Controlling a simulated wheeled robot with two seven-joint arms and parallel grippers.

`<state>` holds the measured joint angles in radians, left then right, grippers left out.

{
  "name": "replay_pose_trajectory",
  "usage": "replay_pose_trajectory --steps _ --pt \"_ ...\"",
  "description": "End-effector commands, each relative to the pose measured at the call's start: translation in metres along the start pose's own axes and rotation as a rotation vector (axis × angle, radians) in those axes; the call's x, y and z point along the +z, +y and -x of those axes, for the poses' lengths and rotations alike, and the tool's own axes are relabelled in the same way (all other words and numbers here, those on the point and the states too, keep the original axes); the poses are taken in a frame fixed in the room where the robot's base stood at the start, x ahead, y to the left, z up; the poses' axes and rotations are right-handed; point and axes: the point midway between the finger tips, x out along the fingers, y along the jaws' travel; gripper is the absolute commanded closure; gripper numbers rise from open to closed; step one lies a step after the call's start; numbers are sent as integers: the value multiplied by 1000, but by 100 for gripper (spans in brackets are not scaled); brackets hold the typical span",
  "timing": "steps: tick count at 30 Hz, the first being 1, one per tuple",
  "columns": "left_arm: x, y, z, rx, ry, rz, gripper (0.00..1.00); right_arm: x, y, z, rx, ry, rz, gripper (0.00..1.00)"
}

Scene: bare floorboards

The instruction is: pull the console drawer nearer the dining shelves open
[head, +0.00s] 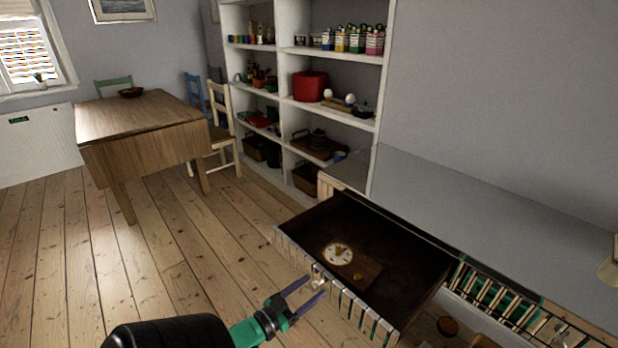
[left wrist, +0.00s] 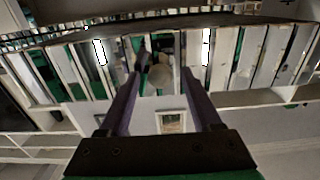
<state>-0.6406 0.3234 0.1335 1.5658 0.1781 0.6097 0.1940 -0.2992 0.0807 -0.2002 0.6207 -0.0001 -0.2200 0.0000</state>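The console drawer nearer the dining shelves (head: 405,248) is pulled well out from the console (head: 480,205). Its striped front faces the floorboards, and a round pale knob (head: 318,283) sits on that front. My left gripper (head: 316,286) is at this knob, with its two purple fingers apart on either side of it. In the left wrist view the knob (left wrist: 161,78) shows between the fingers, with gaps on both sides. A round white dial-like thing (head: 338,254) lies inside the drawer. My right gripper is not in view.
A second striped drawer front (head: 505,302) with a knob is at the right, closed. White dining shelves (head: 285,100) with pots and jars stand behind. A wooden table (head: 140,120) and chairs are at the back left. The floor left of the drawer is clear.

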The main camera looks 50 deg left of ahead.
Motion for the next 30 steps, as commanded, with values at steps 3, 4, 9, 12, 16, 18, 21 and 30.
replay_pose_trajectory --steps 3,4,9,12,16,18,21,30 --pt "0 0 2 0 0 0 35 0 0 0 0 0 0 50" --pt "0 0 3 0 -1 0 35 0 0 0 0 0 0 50" --pt "1 0 30 -1 -4 0 35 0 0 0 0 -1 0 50" --pt "2 0 58 -1 -7 0 35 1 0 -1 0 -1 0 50" --pt "2 0 98 -2 -7 0 35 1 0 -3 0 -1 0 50" --pt "2 0 116 -1 -6 0 35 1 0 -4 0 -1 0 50" --pt "2 0 134 -1 -3 0 35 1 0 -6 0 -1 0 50" --pt "0 0 146 0 0 0 35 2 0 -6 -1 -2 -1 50"
